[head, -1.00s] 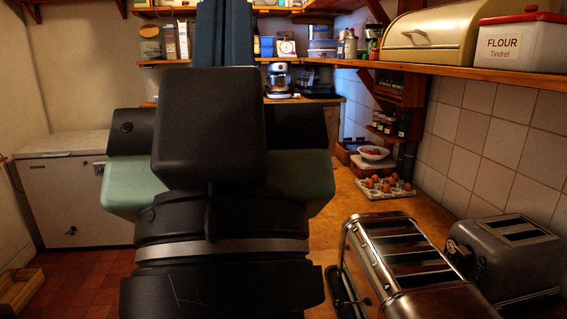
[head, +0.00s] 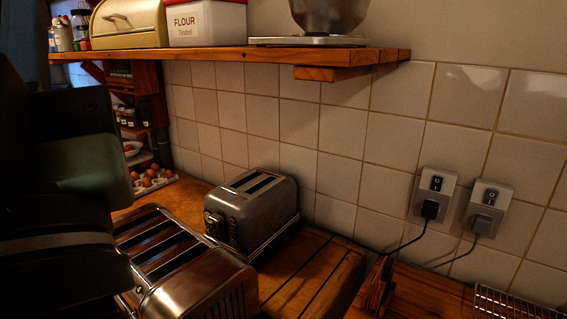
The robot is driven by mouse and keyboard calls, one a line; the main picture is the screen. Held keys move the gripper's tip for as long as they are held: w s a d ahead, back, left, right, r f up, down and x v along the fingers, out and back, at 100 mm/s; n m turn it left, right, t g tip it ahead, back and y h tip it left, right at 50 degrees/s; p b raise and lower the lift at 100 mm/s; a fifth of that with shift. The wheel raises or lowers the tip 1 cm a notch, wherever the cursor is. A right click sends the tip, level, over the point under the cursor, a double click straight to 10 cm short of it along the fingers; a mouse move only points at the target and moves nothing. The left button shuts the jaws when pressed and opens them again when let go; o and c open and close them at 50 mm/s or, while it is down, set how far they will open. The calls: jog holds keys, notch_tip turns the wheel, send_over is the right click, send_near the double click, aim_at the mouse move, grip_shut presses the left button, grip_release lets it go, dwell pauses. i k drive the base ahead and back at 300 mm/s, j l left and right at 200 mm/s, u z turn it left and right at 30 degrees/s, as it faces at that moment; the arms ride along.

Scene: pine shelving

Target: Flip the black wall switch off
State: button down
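Two grey wall sockets are on the tiled wall at the right in the head view. The left socket (head: 424,206) has a small black switch (head: 437,183) at its top and a black plug (head: 430,210) below it. The right socket (head: 503,203) also has a small black switch (head: 491,197), with a grey plug (head: 481,224) below. The switches are too small to tell whether they are on or off. My gripper is not in view; only dark and green links of my arm show at the left edge, well apart from the sockets.
A wooden shelf (head: 340,56) with a flour tin (head: 205,22) and a scale (head: 308,41) overhangs the counter. A grey toaster (head: 250,215) and a larger chrome toaster (head: 185,270) stand below. Cords hang under the sockets; a wire rack (head: 515,305) lies at lower right.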

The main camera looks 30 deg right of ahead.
aim_at(437, 182)
jog(key=k+z, duration=0.1)
jog(key=z, duration=0.3)
jog(key=k+z, duration=0.1)
jog(key=z, duration=0.35)
jog(key=k+z, duration=0.1)
jog(key=z, duration=0.3)
jog(key=k+z, duration=0.1)
jog(key=z, duration=0.35)
